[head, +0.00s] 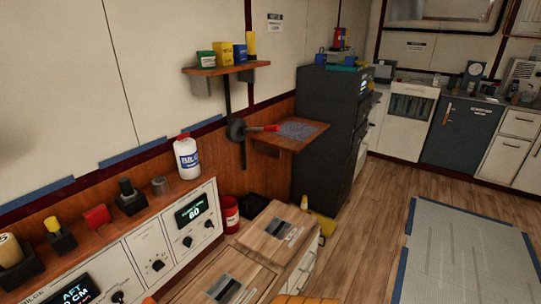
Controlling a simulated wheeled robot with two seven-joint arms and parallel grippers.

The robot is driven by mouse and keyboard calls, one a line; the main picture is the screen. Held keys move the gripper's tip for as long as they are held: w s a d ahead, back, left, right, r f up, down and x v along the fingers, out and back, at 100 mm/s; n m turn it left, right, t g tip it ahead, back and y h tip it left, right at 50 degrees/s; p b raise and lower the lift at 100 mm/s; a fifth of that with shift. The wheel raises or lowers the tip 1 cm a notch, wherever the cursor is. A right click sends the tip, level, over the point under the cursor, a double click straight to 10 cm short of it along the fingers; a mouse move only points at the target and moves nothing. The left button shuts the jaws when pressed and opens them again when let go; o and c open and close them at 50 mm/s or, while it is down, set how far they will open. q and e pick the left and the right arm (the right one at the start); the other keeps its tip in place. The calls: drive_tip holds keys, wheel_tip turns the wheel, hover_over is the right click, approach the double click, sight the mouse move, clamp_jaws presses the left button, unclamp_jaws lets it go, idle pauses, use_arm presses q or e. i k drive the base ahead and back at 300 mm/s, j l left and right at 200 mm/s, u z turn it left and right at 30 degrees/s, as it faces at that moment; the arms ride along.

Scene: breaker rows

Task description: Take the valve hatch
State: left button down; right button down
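No part in view is clearly readable as the valve hatch. Two wooden panels with grey inset plates lie low in the lower middle: a farther panel (265,222) and a nearer panel (200,290), cut off by the bottom edge. Each plate carries a small label, too small to read. Neither of my grippers shows in the head view.
A console (150,250) with knobs and displays runs along the left wall, with a white bottle (187,158) on its ledge. A red canister (229,213) stands beside the panels. A dark cabinet (325,130) stands behind.

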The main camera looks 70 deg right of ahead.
sight(278, 231)
drive_tip(key=z, duration=2.4)
drive_tip(key=i+l+u, duration=0.5)
drive_tip(key=l+u, duration=0.25)
drive_tip(key=l, duration=0.25)
drive_tip(key=i+l+u, duration=0.15)
drive_tip(key=l+u, duration=0.2)
drive_tip(key=l, duration=0.25)
drive_tip(key=i+l+u, duration=0.1)
drive_tip(key=l+u, duration=0.3)
drive_tip(key=l, duration=0.2)
drive_tip(key=l+u, duration=0.35)
drive_tip(key=l, duration=0.3)
